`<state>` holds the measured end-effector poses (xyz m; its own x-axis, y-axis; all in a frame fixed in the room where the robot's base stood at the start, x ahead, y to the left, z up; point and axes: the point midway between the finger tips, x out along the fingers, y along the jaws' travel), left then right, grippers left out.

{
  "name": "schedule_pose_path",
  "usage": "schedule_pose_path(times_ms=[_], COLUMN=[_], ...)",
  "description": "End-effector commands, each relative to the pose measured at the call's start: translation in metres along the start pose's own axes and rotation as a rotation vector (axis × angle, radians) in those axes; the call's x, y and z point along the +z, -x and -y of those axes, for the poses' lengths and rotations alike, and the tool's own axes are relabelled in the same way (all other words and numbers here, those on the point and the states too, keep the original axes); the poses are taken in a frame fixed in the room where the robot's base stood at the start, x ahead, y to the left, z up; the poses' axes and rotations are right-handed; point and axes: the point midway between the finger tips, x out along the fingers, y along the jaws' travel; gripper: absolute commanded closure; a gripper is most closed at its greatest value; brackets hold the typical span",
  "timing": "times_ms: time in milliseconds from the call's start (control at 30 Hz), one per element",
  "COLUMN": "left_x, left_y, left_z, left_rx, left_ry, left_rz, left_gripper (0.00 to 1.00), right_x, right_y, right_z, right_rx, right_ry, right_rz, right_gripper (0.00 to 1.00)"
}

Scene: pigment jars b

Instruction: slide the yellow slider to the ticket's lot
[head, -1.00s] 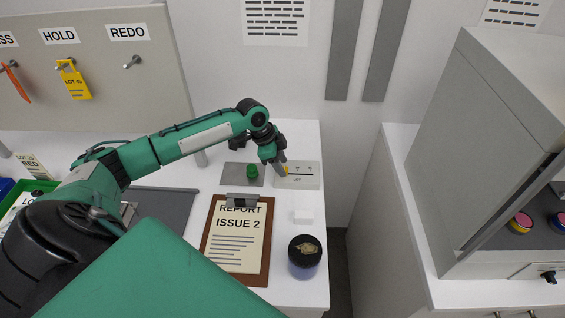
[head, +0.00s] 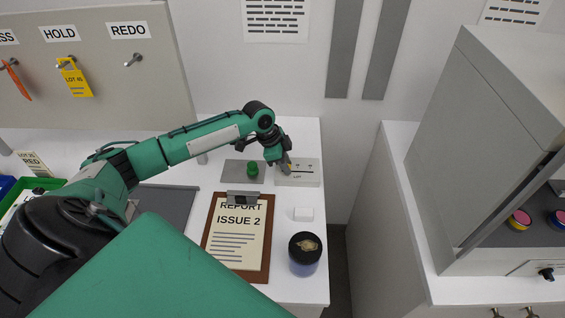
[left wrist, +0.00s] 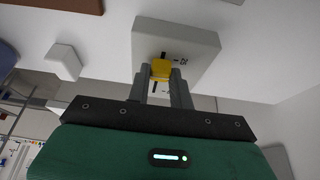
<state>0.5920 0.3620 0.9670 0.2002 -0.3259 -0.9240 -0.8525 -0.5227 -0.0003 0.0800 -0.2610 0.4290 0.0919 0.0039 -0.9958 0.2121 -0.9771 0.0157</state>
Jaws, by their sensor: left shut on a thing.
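The white slider box (head: 307,180) lies near the back of the white table. It has a lot label and small dark marks on its top. My left gripper (left wrist: 161,84) is shut on the yellow slider (left wrist: 161,69), which sits in a dark slot on the box. In the head view my left gripper (head: 287,165) is over the left part of the box and largely hides the slider. A ticket card (head: 33,163) at the far left seems to read "LOT 25 RED". My right gripper is not in view.
A clipboard (head: 264,262), a small white block (head: 303,214) and a dark round jar (head: 304,254) lie nearer. A yellow tag (head: 77,82) hangs under HOLD.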

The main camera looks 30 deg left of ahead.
Motion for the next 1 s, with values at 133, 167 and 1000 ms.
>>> schedule_pose_path(times_ms=[133,167,1000], left_x=[-0.031,-0.036,-0.070], left_y=[-0.010,-0.012,-0.028], left_z=[-0.001,-0.001,-0.001], left_rx=[0.003,0.002,0.000], left_ry=[-0.001,-0.001,0.000], left_rz=[-0.006,-0.006,-0.004], left_gripper=[1.00,1.00,0.56], right_x=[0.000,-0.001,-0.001], right_y=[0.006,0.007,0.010], right_z=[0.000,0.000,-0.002], right_rx=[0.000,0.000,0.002], right_ry=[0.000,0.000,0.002], right_rz=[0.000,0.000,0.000], right_gripper=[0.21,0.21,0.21])
